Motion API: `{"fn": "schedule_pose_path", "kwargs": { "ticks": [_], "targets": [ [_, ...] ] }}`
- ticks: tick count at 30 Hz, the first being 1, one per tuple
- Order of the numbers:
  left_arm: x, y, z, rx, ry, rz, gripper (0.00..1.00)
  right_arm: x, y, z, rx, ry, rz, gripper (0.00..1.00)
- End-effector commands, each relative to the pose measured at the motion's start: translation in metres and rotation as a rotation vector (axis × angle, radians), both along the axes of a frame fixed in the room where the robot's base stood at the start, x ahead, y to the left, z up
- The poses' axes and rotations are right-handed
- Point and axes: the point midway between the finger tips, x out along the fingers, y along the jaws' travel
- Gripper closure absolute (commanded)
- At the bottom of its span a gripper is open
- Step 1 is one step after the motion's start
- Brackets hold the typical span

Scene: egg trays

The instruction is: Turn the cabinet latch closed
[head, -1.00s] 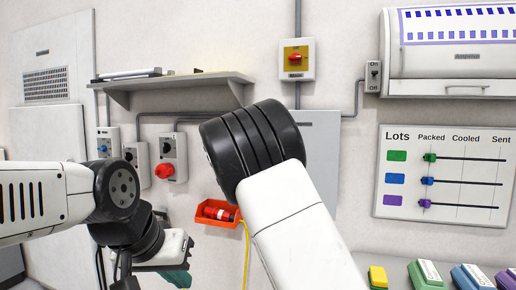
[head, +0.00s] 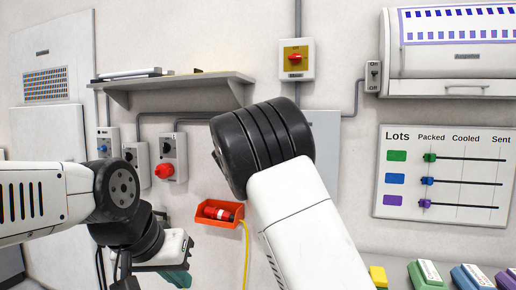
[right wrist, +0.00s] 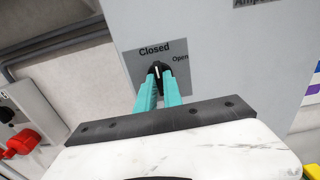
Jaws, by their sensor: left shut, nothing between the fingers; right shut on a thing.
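The cabinet latch (right wrist: 159,68) is a small black knob with a white line, on a grey plate marked "Closed" and "Open". Its white line points up, close to the word "Closed". My right gripper (right wrist: 158,82) has its teal fingers shut on the knob from both sides. The light grey cabinet (head: 326,135) shows in the head view partly behind my right arm, which hides the latch and right gripper there. My left gripper (head: 178,279) is shut and empty, low at the left.
A shelf (head: 175,82) sticks out above. An orange bin (head: 219,222) with red padlock-like items hangs on the wall. Wall boxes with a red knob (head: 164,170) are at left. A lots board (head: 445,170) and coloured blocks (head: 426,275) are at right.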

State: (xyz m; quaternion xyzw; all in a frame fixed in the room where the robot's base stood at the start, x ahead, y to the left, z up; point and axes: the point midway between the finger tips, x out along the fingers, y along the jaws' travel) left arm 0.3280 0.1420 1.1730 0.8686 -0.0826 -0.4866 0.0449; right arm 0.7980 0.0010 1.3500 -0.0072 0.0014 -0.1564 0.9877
Motion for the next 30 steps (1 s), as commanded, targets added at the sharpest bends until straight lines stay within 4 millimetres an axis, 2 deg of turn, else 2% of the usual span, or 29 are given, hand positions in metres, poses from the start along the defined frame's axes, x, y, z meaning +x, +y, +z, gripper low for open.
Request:
{"fn": "schedule_pose_path", "kwargs": {
  "ticks": [5, 6, 9, 20, 23, 30],
  "targets": [
    [0.000, 0.000, 0.000, 0.000, 0.000, 0.000, 1.00, 0.000, 0.000, 0.000, -0.003, 0.001, 0.001, 1.00],
    [0.000, 0.000, 0.000, 0.000, 0.000, 0.000, 1.00, 0.000, 0.000, 0.000, -0.003, 0.001, 0.001, 0.87],
    [0.000, 0.000, 0.000, 0.000, 0.000, 0.000, 1.00, 0.000, 0.000, 0.000, -0.002, 0.001, 0.000, 0.68],
    [0.000, 0.000, 0.000, 0.000, 0.000, 0.000, 1.00, -0.003, 0.001, 0.000, 0.000, 0.000, 0.001, 0.67],
    [0.000, 0.000, 0.000, 0.000, 0.000, 0.000, 1.00, -0.013, 0.005, 0.001, 0.001, 0.001, 0.002, 0.67],
    [0.000, 0.000, 0.000, 0.000, 0.000, 0.000, 1.00, -0.053, 0.018, 0.000, 0.001, 0.001, 0.003, 0.67]
  ]
}}
